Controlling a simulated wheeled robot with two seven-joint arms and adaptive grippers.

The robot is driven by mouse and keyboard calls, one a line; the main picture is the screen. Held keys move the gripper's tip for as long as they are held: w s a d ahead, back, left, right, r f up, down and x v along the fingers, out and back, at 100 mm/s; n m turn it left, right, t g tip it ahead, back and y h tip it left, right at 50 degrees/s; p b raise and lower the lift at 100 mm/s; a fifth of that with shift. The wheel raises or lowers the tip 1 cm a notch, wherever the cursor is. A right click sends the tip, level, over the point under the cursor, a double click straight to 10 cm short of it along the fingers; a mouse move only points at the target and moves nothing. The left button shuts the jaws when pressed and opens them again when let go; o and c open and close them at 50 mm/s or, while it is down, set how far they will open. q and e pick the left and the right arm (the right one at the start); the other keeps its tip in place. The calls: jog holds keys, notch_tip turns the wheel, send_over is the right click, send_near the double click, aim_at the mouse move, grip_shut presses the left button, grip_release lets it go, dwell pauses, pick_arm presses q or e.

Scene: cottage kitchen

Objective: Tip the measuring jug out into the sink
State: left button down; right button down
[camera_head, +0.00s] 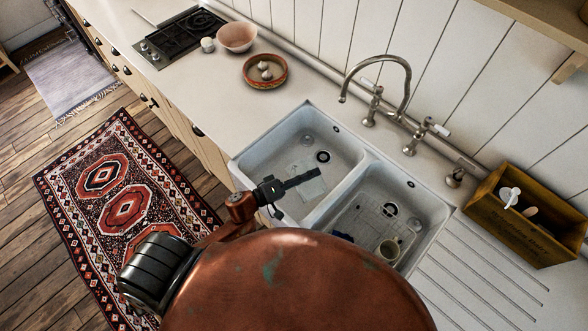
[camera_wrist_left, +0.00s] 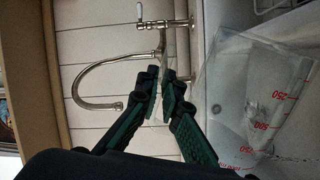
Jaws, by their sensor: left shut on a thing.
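The clear measuring jug (camera_wrist_left: 262,105), with red markings, shows at the right in the left wrist view, tilted far over, about on its side. In the head view the jug (camera_head: 308,186) is only a faint see-through shape over the left basin of the white double sink (camera_head: 243,163). My left gripper (camera_head: 303,180) is above that basin and shut on the jug. In the left wrist view the fingers (camera_wrist_left: 172,100) close on its clear edge. I cannot tell whether anything is left inside it. My right gripper is not in view.
The right basin holds a cup (camera_head: 389,249) and a clear rack-like thing (camera_head: 370,222). A curved tap (camera_head: 377,75) stands behind the sink. A wooden box (camera_head: 525,225) is at the right. A patterned bowl (camera_head: 264,71) and pink bowl (camera_head: 237,37) stand back left.

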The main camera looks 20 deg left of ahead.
pick_arm(q)
jog(key=shift+w+a+f+n+b, duration=0.25)
jog(key=shift+w+a+n+b, duration=0.15)
jog(key=shift+a+b, duration=0.15)
jog(key=shift+w+a+f+n+b, duration=0.3)
jog(key=shift+w+a+b, duration=0.15)
jog(key=shift+b, duration=0.1)
dwell(0.9)
